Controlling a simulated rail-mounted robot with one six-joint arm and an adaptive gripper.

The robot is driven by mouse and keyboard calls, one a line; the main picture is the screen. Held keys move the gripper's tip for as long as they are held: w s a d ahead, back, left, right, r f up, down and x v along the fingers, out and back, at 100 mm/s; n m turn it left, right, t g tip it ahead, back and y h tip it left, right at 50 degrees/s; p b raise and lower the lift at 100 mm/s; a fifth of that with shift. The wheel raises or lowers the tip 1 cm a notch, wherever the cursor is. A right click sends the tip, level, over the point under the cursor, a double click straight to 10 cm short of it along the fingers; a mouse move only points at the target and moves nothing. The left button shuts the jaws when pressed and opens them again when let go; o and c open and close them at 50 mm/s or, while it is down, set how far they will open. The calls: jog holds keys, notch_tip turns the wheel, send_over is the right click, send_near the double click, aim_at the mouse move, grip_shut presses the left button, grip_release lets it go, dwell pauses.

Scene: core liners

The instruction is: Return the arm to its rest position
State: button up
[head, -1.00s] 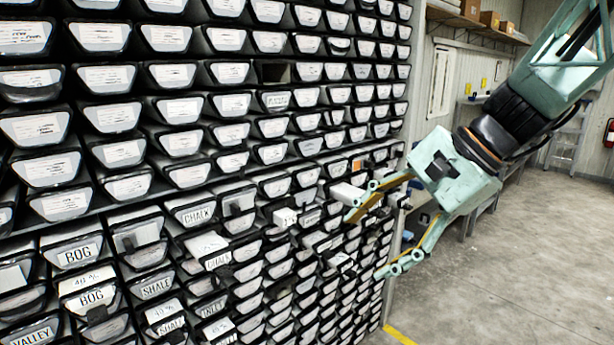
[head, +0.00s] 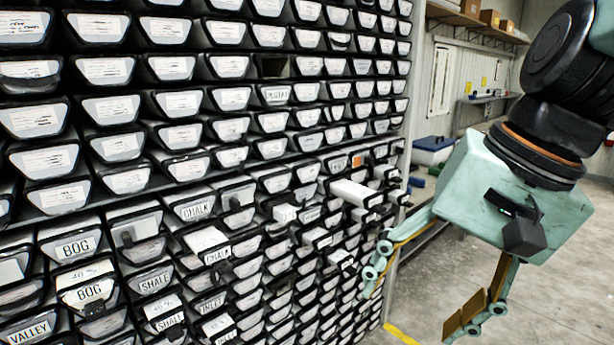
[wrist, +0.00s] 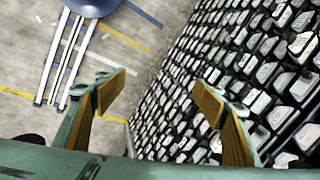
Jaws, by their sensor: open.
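My gripper (head: 425,285) is at the right of the head view, in front of the right end of the rack and apart from it. Its two green fingers with yellow-brown pads are spread wide and hold nothing. In the wrist view my gripper (wrist: 168,108) also shows open, with floor and rack between and beyond the fingers. The rack of core liners (head: 170,69) fills the left and middle of the head view. Several liners stick out of it, including a long white one (head: 355,192) just left of my gripper.
In the wrist view a round blue-grey object with pale legs (wrist: 88,8) stands on the concrete floor at upper left. A shelf with boxes (head: 470,18) runs along the back wall. A blue-lidded container (head: 433,148) stands behind my gripper. Open floor (head: 565,250) lies right.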

jog(key=s+d+n+h, duration=0.1)
jog(key=s+d+n, duration=0.1)
jog(key=s, duration=0.3)
jog(key=s+d+f+n+t+h+b, duration=0.1)
jog(key=s+d+n+h, duration=0.1)
jog(key=s+d+n, duration=0.1)
jog(key=shift+s+d+f+t, duration=0.3)
jog(key=shift+s+d, duration=0.3)
jog(key=shift+s, duration=0.55)
